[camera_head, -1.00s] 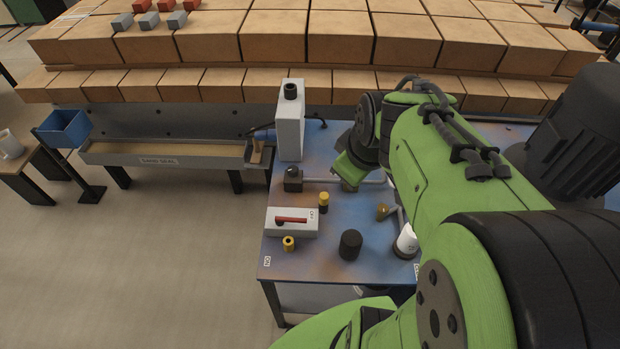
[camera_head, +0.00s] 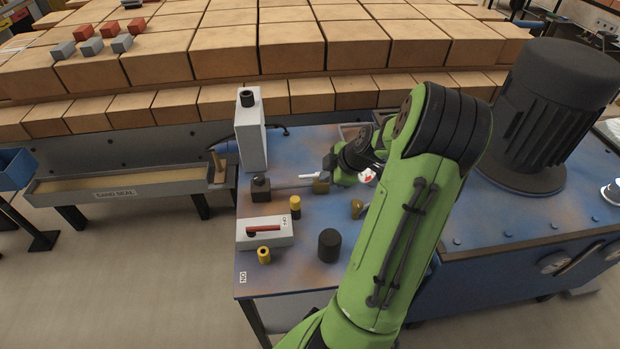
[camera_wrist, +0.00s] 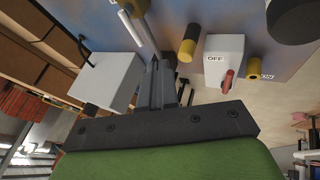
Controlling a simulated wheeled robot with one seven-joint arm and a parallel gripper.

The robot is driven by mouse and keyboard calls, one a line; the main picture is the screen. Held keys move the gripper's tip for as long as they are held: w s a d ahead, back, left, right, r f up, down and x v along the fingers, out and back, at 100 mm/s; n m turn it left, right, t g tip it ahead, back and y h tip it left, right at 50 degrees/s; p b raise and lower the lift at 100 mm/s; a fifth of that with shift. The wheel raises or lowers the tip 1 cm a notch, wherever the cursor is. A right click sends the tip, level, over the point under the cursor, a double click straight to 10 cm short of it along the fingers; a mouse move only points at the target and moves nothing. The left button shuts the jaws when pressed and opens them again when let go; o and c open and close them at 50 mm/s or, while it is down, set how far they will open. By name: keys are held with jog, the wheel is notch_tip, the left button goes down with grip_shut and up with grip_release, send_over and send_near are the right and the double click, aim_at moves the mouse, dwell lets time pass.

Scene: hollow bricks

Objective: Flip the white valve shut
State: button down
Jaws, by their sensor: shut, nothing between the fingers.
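The white valve handle (camera_head: 309,175) is a short white bar beside a grey pipe (camera_head: 290,185) on the blue workbench. The pipe runs from a black block (camera_head: 260,188) to a brass-coloured fitting (camera_head: 321,184). In the wrist view, the white bar (camera_wrist: 131,27) lies beside the pipe, left of and beyond my fingertips. My gripper (camera_wrist: 161,68) is shut and empty, with a visible gap to the bar. In the head view my gripper (camera_head: 330,163) is just right of the handle, partly hidden by my wrist.
A tall white box (camera_head: 250,135) stands behind the pipe. In front are a yellow-black knob (camera_head: 295,206), a switch box with a red lever (camera_head: 265,231), a yellow ring (camera_head: 264,255) and a black cylinder (camera_head: 329,245). A large black motor (camera_head: 560,115) stands right.

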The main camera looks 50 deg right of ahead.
jog(key=b+x, duration=0.3)
jog(key=x, duration=0.7)
jog(key=shift+w+a+f, duration=0.1)
jog(key=shift+f, duration=0.2)
jog(key=shift+w+d+b, duration=0.35)
jog(key=shift+w+d, duration=0.95)
jog(key=shift+w, duration=0.05)
jog(key=shift+w+f+b, duration=0.1)
jog(key=shift+w+b, duration=0.2)
jog(key=shift+b, duration=0.05)
